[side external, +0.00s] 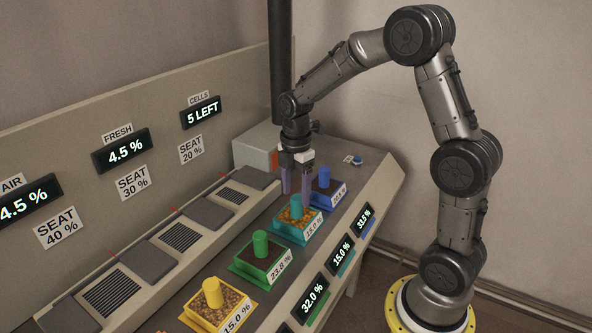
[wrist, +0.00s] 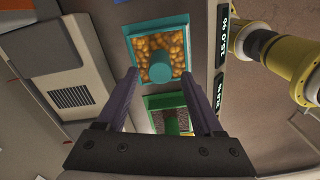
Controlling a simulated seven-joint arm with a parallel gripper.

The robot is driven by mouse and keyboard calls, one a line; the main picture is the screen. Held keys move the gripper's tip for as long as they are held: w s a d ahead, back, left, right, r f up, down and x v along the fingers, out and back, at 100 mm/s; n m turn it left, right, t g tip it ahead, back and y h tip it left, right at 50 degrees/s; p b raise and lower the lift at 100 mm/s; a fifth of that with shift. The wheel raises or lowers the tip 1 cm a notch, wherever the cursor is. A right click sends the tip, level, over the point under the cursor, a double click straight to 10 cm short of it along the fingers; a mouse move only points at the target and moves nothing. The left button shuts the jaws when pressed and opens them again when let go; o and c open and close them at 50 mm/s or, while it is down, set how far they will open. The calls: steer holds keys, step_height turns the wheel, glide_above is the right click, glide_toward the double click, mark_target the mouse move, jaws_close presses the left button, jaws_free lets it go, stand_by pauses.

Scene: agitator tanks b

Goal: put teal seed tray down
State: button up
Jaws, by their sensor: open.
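The teal seed tray (side external: 287,231) sits on the sloped bench between the green and blue trays. It holds orange-brown lumps, has an upright teal peg in its middle and bears a 15.0 % label. In the wrist view the teal tray (wrist: 184,20) is at the top centre, beyond the fingertips, with its round peg showing. My gripper (side external: 297,187) is open and empty. Its purple fingers point down close to the teal peg's top in the side view. In the wrist view my gripper (wrist: 160,85) has its two fingers well apart. I cannot tell the exact height gap.
A blue tray (side external: 322,198) stands behind the teal one; a green tray (side external: 247,273) and a yellow tray (side external: 188,318) stand in front. A row of dark plates and grilles (side external: 180,237) runs along the left. Readouts line the front edge.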

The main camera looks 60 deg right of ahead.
step_height(320, 180, up, 7)
steer(key=shift+f, duration=0.1)
steer(key=shift+s+a+r, duration=0.1)
steer(key=shift+r, duration=0.3)
steer(key=s+a+r+m+t, duration=0.2)
steer(key=s+a+m, duration=0.2)
steer(key=s+m, duration=0.3)
steer(key=s+a+r+m+t, duration=0.2)
steer(key=s+a+m, duration=0.3)
steer(key=s, duration=0.8)
steer(key=m+t, duration=0.1)
steer(key=m, duration=0.2)
steer(key=shift+r+t, duration=0.3)
steer(key=shift+r, duration=0.1)
